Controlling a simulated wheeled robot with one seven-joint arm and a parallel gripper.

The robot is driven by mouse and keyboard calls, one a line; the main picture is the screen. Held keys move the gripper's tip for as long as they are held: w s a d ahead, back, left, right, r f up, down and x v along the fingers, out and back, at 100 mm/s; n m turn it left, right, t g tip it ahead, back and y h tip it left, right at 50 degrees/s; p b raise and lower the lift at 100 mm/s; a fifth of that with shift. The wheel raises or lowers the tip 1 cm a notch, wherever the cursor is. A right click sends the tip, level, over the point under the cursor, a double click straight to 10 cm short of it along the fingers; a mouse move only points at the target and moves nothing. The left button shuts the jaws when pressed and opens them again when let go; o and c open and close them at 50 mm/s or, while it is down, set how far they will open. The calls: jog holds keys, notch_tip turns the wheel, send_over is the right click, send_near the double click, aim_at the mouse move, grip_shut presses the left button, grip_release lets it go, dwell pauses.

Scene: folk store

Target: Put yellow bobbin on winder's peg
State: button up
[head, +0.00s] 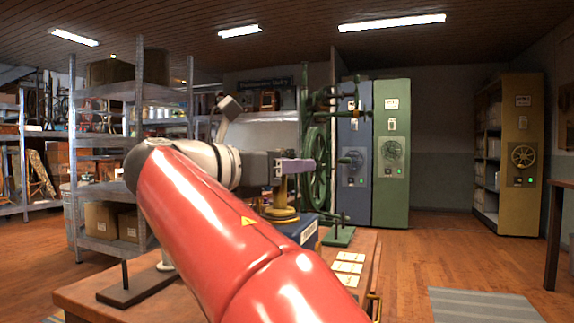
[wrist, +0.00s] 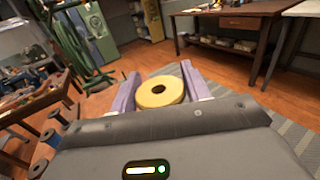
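My gripper (head: 297,166) has lilac fingers and points right, level, above the workbench in the head view. In the wrist view its fingers (wrist: 160,92) sit on both sides of the yellow bobbin (wrist: 160,91), touching or nearly touching it. The bobbin's round top and dark centre hole face up.
Metal shelves (head: 135,100) and cabinets (head: 391,150) are behind. Floor at right is open.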

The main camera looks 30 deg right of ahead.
jog(key=o, duration=0.4)
jog(key=a, duration=0.2)
jog(key=a+p, duration=0.1)
jog(key=a, duration=0.2)
jog(key=s+a, duration=0.1)
jog(key=a, duration=0.1)
jog(key=shift+a, duration=0.4)
